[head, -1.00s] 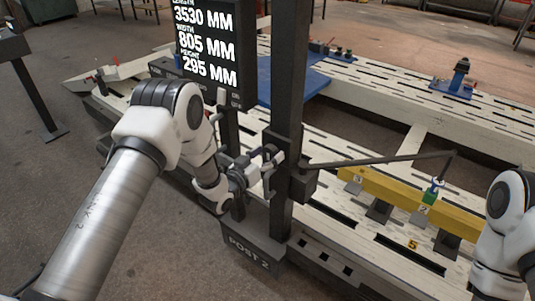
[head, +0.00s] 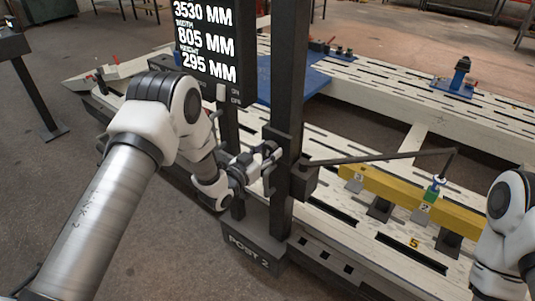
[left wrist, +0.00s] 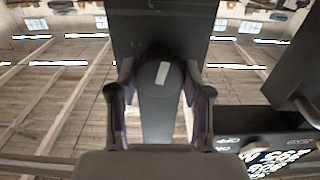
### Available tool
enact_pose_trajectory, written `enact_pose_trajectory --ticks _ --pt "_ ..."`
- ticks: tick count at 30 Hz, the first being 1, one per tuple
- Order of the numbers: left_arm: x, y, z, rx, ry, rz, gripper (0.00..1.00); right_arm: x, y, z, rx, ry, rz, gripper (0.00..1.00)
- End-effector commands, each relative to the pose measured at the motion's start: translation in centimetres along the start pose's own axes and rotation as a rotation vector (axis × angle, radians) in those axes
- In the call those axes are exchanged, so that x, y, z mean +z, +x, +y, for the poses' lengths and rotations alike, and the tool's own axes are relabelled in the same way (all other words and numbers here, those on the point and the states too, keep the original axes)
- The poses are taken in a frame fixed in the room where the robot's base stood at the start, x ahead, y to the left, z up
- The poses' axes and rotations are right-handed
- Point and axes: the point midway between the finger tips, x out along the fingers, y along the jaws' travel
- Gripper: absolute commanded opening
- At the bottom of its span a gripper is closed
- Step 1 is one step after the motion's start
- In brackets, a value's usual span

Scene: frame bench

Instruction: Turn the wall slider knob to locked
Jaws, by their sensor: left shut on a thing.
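The dark slider knob (left wrist: 150,80) with a white mark on its face sits between the fingers of my left gripper (left wrist: 159,88) in the left wrist view. The fingers are shut on it, one on each side. In the head view my left gripper (head: 266,160) reaches the slider block on the dark upright post (head: 287,100) from the left. The knob is mostly hidden there by the fingers. I cannot read any locked marking. My right arm shows at the right edge, but its gripper is out of view.
A display panel (head: 205,45) with measurements hangs left of the post. A thin measuring arm (head: 385,158) runs right from the slider toward a green-and-blue probe (head: 433,190) over a yellow beam (head: 400,197). The slotted frame bench (head: 355,105) lies behind.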

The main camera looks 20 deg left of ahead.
Motion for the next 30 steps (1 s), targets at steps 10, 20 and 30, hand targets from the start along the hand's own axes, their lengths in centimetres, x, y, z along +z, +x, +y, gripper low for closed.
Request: enact_pose_trajectory --ticks 10,20,30 --pt "0.2 0.0 0.0 -0.001 0.316 0.003 0.14 0.0 2.5 0.0 0.0 0.0 0.0 0.0" --pt "0.2 0.0 0.0 -0.002 0.63 0.003 0.14 0.0 4.6 0.0 0.0 0.0 0.0 0.0" --pt "0.3 0.0 0.1 -0.002 0.952 0.003 0.14 0.0 7.0 0.1 0.0 0.0 0.0 0.0"
